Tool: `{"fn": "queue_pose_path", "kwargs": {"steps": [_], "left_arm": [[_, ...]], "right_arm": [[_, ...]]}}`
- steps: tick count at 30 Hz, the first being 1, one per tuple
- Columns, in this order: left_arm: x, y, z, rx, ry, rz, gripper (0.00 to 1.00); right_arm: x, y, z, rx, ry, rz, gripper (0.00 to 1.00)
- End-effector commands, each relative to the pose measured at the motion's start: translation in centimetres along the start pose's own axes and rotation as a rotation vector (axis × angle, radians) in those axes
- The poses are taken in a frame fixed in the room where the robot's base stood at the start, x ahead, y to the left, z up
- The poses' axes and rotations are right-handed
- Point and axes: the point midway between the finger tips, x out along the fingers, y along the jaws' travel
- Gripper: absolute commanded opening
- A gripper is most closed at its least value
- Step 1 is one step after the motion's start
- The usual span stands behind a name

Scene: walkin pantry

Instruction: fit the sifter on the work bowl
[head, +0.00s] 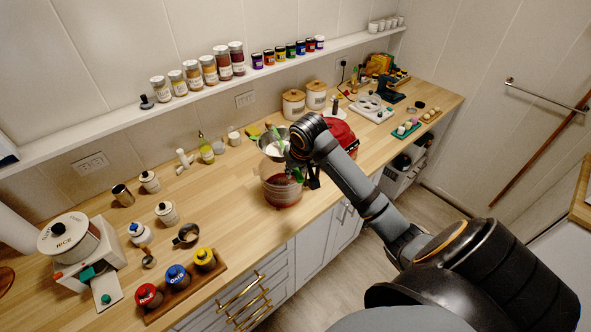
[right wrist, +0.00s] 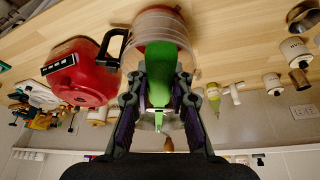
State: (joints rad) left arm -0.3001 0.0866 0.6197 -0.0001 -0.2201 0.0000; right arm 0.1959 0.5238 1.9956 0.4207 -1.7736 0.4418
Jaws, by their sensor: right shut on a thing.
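The work bowl (head: 282,194) is a clear round vessel with reddish contents or base, standing near the counter's front edge. It also shows upside down at the top of the right wrist view (right wrist: 160,24). My right gripper (head: 298,168) is above the bowl, shut on the green handle of the sifter. The sifter's pale round basket (head: 270,146) shows at the bowl's far upper-left side in the head view. The green handle (right wrist: 160,88) lies between the fingers in the right wrist view. I cannot tell whether sifter and bowl touch. My left gripper is not in view.
A red appliance (head: 338,134) stands close to the bowl's right. A yellow-green bottle (head: 206,150) and small containers stand to the left. Capped jars (head: 176,276) sit on a wooden tray at the front left.

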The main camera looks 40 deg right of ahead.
Motion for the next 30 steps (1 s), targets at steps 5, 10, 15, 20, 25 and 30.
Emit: {"fn": "queue_pose_path", "kwargs": {"steps": [5,10,15,20,25,30], "left_arm": [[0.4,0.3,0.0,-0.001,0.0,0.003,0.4],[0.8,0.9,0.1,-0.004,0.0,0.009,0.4],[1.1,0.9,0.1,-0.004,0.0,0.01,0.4],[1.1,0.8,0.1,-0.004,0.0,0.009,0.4],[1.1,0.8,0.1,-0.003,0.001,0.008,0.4],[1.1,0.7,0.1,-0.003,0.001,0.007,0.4]], "right_arm": [[1.3,0.0,0.6,0.0,0.0,0.0,0.0],[3.0,0.0,1.2,0.0,0.001,-0.001,0.0],[4.3,0.0,1.8,0.001,0.001,0.0,0.0],[5.0,0.0,2.0,0.0,0.002,0.0,0.0],[5.2,0.0,2.1,0.0,0.003,0.0,0.0],[5.2,0.0,2.1,0.0,0.003,0.0,0.0]]}}
